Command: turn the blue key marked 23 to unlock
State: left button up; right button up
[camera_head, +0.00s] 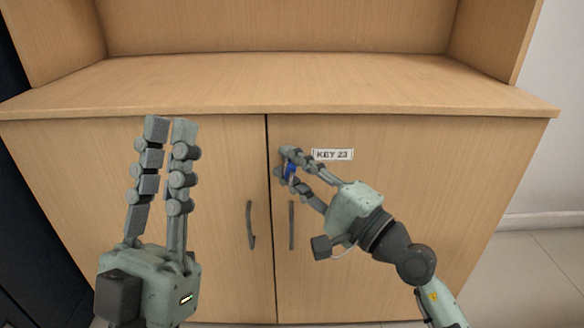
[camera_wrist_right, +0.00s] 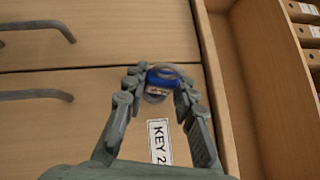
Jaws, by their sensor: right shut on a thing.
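The blue key (camera_head: 290,171) is at the upper left of the right cabinet door, beside a white label reading KEY 23 (camera_head: 332,154). My right gripper (camera_head: 286,163) is shut on the blue key, with a finger on either side of it. In the right wrist view the key's blue head (camera_wrist_right: 162,80) sits between the two fingertips, and the label (camera_wrist_right: 160,142) is partly cut off by my gripper. The lock behind the key is mostly hidden. My left gripper (camera_head: 170,122) is in front of the left door, its two fingers pointing up with a narrow gap between them, holding nothing visible.
The wooden cabinet has a left door (camera_head: 90,190) and a right door (camera_head: 450,190), both closed, with vertical dark handles (camera_head: 250,225) and (camera_head: 291,225) near the middle seam. The countertop (camera_head: 280,85) above is bare. In the right wrist view, binders (camera_wrist_right: 304,30) stand on a shelf.

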jog(key=shift+d+m+t+b, duration=0.1)
jog(key=shift+m+t+b, duration=0.6)
jog(key=shift+b, duration=0.45)
jog(key=shift+w+d+f+m+t+y, duration=0.1)
jog(key=shift+m+t+y, duration=0.25)
jog(key=shift+m, duration=0.25)
